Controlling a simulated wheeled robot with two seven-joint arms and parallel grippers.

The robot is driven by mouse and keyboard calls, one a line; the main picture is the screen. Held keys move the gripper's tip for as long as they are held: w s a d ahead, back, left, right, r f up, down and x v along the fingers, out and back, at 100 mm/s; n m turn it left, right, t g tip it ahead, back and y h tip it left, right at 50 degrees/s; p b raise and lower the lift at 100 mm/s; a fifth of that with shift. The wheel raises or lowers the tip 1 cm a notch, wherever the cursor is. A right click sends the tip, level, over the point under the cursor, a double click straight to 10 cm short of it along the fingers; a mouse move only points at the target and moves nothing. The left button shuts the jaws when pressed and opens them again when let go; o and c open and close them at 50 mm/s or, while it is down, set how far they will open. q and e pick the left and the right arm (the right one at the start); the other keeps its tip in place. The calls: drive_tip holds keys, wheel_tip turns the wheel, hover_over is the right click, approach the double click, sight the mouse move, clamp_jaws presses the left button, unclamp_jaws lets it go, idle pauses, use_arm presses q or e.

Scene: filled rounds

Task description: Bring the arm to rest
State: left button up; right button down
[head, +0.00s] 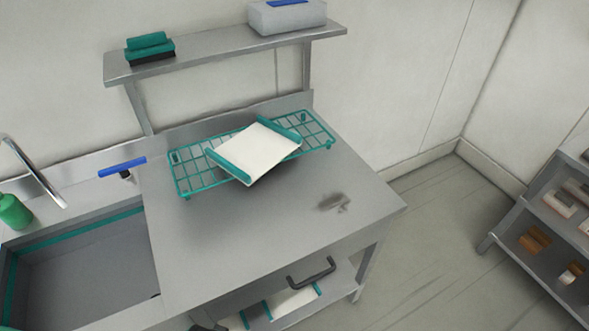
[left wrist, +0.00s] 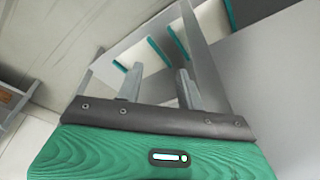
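My left gripper (left wrist: 158,80) shows in the left wrist view, its two grey fingers apart with nothing held between them. Beyond the fingertips lies a white tray with teal edges (left wrist: 143,62), apart from them. In the head view a white tray with teal ends (head: 290,301) lies on the lower shelf under the worktop, partly hidden. Another white tray with teal end strips (head: 258,150) rests at an angle on a teal wire rack (head: 196,177). My right gripper is in neither view.
The steel worktop (head: 270,225) is clear in front of the rack, apart from a dark smudge. A sink (head: 85,265) and tap are at left. A wall shelf (head: 215,60) holds a teal item and a grey box. A shelf unit (head: 515,225) stands at right, beyond open floor.

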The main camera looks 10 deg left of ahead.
use_arm(q)
drive_tip(key=s+a+f+g+b, duration=0.1)
drive_tip(key=s+f, duration=0.3)
drive_tip(key=f, duration=0.6)
drive_tip(key=s+f, duration=0.4)
drive_tip(key=f, duration=0.6)
drive_tip(key=s+a+f+b, duration=0.1)
drive_tip(key=s+a+f, duration=0.1)
drive_tip(key=s+f, duration=0.9)
drive_tip(key=s, duration=0.2)
drive_tip(key=shift+s+a+g, duration=0.3)
drive_tip(key=shift+a+g, duration=0.1)
drive_tip(key=shift+f, duration=0.1)
